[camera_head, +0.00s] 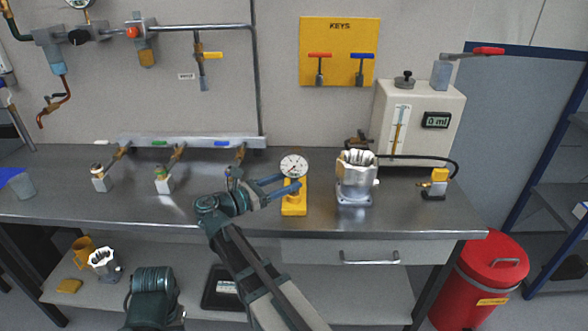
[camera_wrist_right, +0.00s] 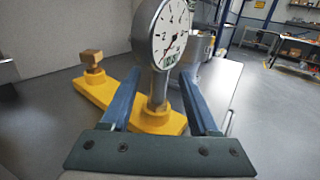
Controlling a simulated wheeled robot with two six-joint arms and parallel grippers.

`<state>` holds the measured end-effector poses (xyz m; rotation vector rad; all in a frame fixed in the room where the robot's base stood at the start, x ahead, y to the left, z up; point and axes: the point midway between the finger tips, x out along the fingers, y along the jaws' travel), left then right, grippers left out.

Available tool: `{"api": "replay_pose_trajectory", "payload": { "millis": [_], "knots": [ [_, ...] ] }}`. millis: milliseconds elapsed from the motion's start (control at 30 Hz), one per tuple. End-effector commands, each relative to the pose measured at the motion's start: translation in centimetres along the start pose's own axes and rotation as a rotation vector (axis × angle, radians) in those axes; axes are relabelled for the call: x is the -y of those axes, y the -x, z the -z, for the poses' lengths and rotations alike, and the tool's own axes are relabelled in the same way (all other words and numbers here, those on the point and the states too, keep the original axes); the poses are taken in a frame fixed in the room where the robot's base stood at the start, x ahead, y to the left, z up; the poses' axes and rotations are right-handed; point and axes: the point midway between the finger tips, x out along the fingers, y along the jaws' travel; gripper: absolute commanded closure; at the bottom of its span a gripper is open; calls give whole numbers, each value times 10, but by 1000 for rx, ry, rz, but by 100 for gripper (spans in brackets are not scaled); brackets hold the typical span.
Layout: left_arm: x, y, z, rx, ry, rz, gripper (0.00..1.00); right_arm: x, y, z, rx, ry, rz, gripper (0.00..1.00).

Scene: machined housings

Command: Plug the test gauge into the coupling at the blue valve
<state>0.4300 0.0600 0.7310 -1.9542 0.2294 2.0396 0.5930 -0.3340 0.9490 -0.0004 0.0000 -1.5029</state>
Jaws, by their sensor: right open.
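The test gauge (camera_head: 294,165) has a round white dial on a metal stem and stands upright in a yellow stand (camera_head: 293,208) on the bench. My right gripper (camera_head: 289,184) is open at the gauge, with its blue fingers below the dial. In the right wrist view the gauge (camera_wrist_right: 172,36) rises between the two spread fingers (camera_wrist_right: 163,76), one on each side of its stem; gaps show beside the stem. The blue-marked valve (camera_head: 241,144) is the rightmost on the rear manifold. My gripper hides most of the coupling below it. My left gripper is out of view.
White-marked (camera_head: 101,178) and green-marked (camera_head: 164,180) outlet blocks stand left on the bench. A metal housing (camera_head: 355,183) stands close right of the gauge. A cream pump box (camera_head: 418,118) with a hose stands behind. Bench is clear between the left blocks and my gripper.

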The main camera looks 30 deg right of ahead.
Motion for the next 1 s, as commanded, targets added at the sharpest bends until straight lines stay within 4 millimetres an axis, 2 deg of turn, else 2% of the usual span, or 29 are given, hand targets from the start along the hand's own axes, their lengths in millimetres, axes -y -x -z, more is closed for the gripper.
{"api": "replay_pose_trajectory", "payload": {
  "millis": [267,600,933,1000],
  "knots": [
    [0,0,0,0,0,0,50,0,-9,0,0,0,0,39],
    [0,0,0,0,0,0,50,0,-54,0,-1,-1,1,39],
    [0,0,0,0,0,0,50,0,-59,0,-1,-1,-1,39],
    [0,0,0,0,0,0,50,0,-59,0,-1,-1,-1,51]
  ]
}}
